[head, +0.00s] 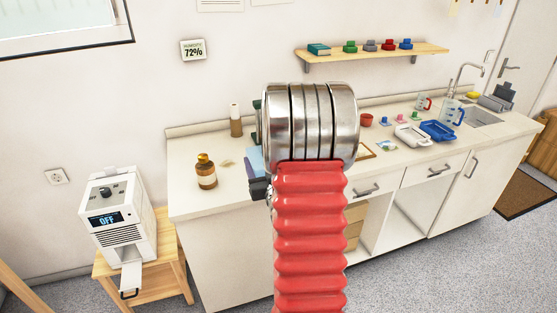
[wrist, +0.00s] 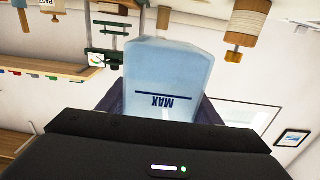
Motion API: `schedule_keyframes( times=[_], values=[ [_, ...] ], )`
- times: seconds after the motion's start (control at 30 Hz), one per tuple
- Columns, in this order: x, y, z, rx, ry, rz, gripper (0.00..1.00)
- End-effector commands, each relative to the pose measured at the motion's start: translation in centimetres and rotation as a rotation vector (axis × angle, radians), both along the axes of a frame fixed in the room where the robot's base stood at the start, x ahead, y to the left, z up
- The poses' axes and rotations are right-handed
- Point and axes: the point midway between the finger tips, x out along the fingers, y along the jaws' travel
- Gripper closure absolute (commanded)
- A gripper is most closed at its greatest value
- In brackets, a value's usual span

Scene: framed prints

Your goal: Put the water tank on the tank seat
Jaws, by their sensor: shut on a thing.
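The water tank (wrist: 168,75) is a translucent pale blue container with a dark line and the word MAX. In the wrist view it stands between the dark fingers of my gripper (wrist: 160,108), which is shut on it; the lettering appears upside down. In the head view a small blue part of the tank (head: 256,160) shows beside my arm, which hides the rest, with a dark part of my gripper (head: 260,188) below it. A white appliance (head: 119,222) with an OFF display stands at the left. A pale tray-like piece (head: 131,278) sticks out at its base, possibly the tank seat.
The appliance stands on a wooden stool (head: 171,250). A wall shelf (head: 375,57) is above.

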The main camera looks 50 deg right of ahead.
Motion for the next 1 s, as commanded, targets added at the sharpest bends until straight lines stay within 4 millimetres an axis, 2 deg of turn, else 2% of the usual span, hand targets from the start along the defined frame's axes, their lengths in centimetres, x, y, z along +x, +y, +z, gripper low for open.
schedule_keyframes(
  times=[0.03, 0.2, 0.5, 0.8, 1.0],
  values=[
    [1.1, 1.6, -0.1, 0.001, -0.001, 0.020, 0.67],
    [4.0, 6.3, -0.6, 0.002, 0.000, 0.068, 0.67],
    [8.2, 15.4, -1.5, 0.002, 0.003, 0.176, 0.67],
    [11.0, 25.4, -2.2, 0.000, 0.004, 0.308, 0.67],
    [12.1, 32.4, -2.6, -0.002, 0.006, 0.408, 0.67]
  ],
)
